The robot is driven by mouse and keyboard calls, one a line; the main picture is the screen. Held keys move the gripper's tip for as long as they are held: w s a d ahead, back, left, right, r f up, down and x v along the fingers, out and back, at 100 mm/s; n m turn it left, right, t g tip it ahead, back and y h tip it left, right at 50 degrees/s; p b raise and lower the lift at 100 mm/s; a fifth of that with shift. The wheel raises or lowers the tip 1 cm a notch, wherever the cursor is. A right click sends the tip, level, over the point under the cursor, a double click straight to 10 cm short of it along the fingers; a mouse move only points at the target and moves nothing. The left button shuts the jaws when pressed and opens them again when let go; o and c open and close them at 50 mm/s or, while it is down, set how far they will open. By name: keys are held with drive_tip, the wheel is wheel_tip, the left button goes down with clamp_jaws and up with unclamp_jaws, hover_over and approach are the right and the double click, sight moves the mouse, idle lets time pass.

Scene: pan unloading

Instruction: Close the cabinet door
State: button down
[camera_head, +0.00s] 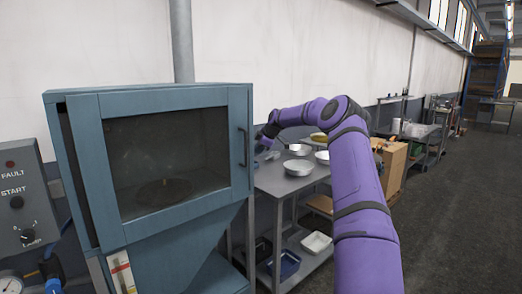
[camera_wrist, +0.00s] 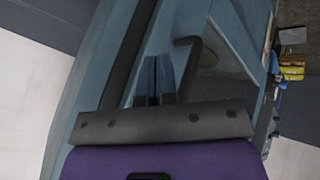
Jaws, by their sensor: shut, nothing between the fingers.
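The blue cabinet (camera_head: 190,236) stands at the left of the head view. Its framed door (camera_head: 101,173) has a dark window and a dark handle (camera_head: 243,147) on the right side. My gripper (camera_head: 262,146) is just right of the door's handle edge, partly hidden. In the wrist view my gripper (camera_wrist: 154,82) is shut and empty, with its fingers pointing at the blue door edge beside the handle (camera_wrist: 186,62). Contact is unclear.
A metal table (camera_head: 285,183) right of the cabinet holds several bowls and pans, including a white bowl (camera_head: 298,167). Its lower shelf carries a blue bin (camera_head: 283,265) and a white tray (camera_head: 316,242). Cardboard boxes (camera_head: 392,165) stand beyond. The floor at right is clear.

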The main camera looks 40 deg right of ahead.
drive_tip(key=s+d+r, duration=0.3)
drive_tip(key=s+r, duration=0.1)
drive_tip(key=r, duration=0.3)
drive_tip(key=shift+s+d+r, duration=0.2)
drive_tip(key=shift+s+d, duration=0.05)
drive_tip(key=shift+d, duration=0.1)
drive_tip(key=shift+a, duration=0.1)
